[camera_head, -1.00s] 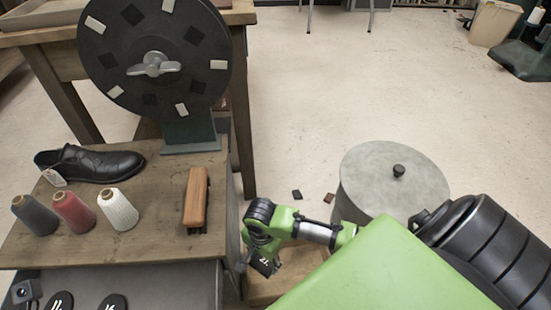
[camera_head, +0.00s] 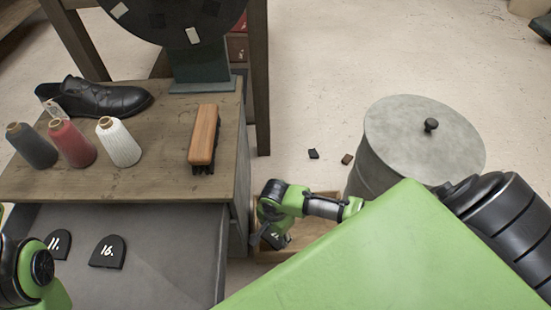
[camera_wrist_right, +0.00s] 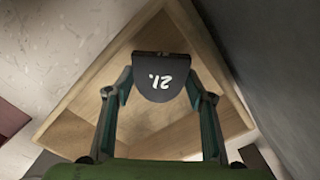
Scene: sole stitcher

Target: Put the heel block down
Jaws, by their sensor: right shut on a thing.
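The dark heel block marked 21 (camera_wrist_right: 162,76) is between the fingers of my right gripper (camera_wrist_right: 160,84) in the right wrist view. The gripper is shut on its two sides. Behind the block in that view is an open wooden crate (camera_wrist_right: 78,98). In the head view my right gripper (camera_head: 270,232) holds the block (camera_head: 277,239) above the crate (camera_head: 268,256), close to the bench side. My arm hides part of the crate. A green and black part of my left arm shows at the lower left, but its gripper is out of view.
An open grey drawer (camera_head: 165,255) holds heel blocks 11 (camera_head: 58,244) and 16 (camera_head: 107,252). The bench (camera_head: 150,170) carries a brush (camera_head: 203,137), a black shoe (camera_head: 100,98) and thread cones (camera_head: 120,143). A lidded grey drum (camera_head: 420,135) stands right of the crate.

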